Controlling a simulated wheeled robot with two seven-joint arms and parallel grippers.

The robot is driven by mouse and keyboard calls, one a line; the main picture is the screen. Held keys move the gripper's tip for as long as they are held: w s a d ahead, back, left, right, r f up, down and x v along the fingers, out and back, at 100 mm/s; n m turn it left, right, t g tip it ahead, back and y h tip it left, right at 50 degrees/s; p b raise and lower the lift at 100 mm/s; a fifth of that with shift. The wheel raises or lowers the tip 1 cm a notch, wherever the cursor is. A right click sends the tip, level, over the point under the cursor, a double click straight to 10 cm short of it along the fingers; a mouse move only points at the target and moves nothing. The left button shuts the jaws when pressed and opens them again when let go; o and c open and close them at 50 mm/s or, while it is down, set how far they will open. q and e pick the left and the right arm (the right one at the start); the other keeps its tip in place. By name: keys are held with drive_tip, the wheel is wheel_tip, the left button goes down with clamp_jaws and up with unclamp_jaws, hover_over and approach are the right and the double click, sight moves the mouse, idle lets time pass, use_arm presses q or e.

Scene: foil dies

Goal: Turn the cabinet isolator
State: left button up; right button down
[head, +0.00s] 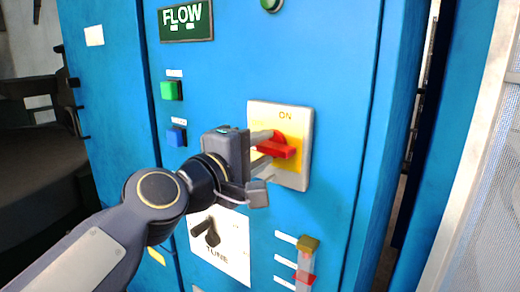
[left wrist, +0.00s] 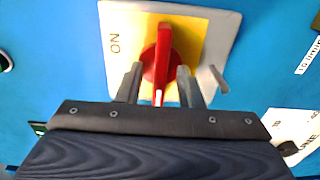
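The isolator is a red handle (head: 280,151) on a yellow plate with a pale border (head: 298,172), fixed to the blue cabinet. The word ON is at the plate's top in the head view. The handle lies roughly level there, not pointing at ON. In the left wrist view the handle (left wrist: 162,55) stands upright in the picture, with ON to its left. My left gripper (head: 263,150) is at the handle. Its open fingers (left wrist: 160,80) stand on either side of the handle, with small gaps showing. My right gripper is not in view.
A green button (head: 171,90) and a blue button (head: 176,136) are left of the isolator. Below are a black TUNE knob (head: 207,232) and yellow (head: 308,243) and red sliders (head: 304,277). A FLOW sign (head: 186,20) is above. A mesh panel (head: 490,200) stands at right.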

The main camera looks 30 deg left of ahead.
use_arm(q)
drive_tip(key=shift+c, duration=0.3)
clamp_jaws()
drive_tip(key=shift+m, duration=0.4)
drive_tip(key=m+b, duration=0.2)
drive_tip(key=m, duration=0.2)
drive_tip(key=shift+f+m+b, duration=0.15)
drive_tip(key=shift+m+b, duration=0.15)
drive_tip(key=m+b, duration=0.2)
drive_tip(key=m, duration=0.2)
drive_tip(key=m+b, duration=0.2)
drive_tip(key=m, duration=0.2)
drive_tip(key=shift+m+b, duration=0.35)
drive_tip(key=shift+m, duration=0.05)
drive_tip(key=shift+m+b, duration=0.8)
drive_tip(key=shift+m, duration=1.1)
